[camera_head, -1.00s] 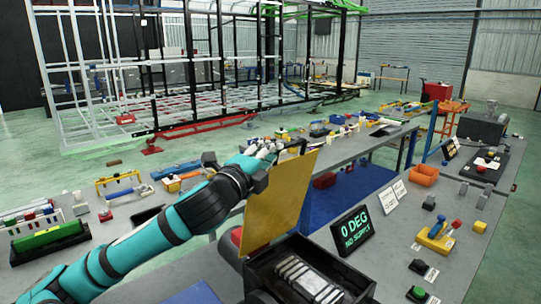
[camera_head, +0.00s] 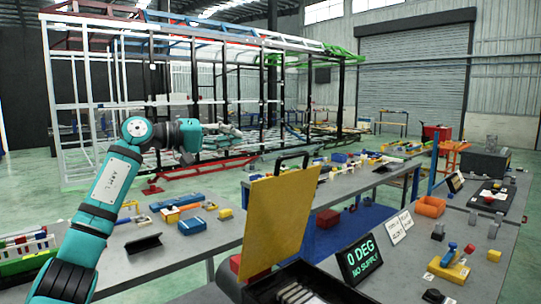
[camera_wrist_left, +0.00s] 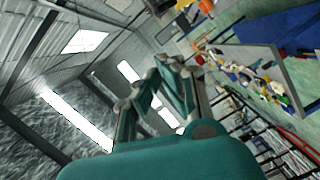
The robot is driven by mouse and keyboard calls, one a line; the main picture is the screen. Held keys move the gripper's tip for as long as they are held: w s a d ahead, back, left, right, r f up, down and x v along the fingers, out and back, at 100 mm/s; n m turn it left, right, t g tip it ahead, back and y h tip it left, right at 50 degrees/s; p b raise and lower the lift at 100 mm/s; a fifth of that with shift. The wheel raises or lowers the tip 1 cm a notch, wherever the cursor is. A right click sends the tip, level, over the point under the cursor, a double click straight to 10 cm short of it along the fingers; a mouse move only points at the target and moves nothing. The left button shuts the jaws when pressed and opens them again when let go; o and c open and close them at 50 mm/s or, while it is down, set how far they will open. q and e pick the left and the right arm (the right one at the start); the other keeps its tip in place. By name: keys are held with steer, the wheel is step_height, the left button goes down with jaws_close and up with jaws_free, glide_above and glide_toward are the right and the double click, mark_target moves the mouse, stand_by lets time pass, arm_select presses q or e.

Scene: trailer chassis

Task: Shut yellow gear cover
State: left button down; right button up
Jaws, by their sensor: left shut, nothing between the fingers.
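The yellow gear cover (camera_head: 277,222) is a flat yellow panel with a black handle (camera_head: 293,158) on its top edge. It stands open and nearly upright at the left side of a black box (camera_head: 318,288), whose inside with pale ribbed parts shows. My left gripper (camera_head: 240,132) is shut and empty, up and to the left of the cover and apart from it in the picture. Its linkage also shows in the left wrist view (camera_wrist_left: 172,72), where I cannot make out the cover. My right gripper is in neither view.
A "0 DEG" display (camera_head: 360,258) stands right of the box. Tools lie on the left table (camera_head: 165,262). A large frame stands behind.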

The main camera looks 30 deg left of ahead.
arm_select(q)
steer(key=w+d+f+p, duration=0.3)
steer(key=w+d+p, duration=0.2)
steer(key=w+d, duration=0.2)
steer(key=shift+d+p, duration=0.3)
steer(key=shift+d, duration=0.55)
steer(key=shift+w, duration=0.1)
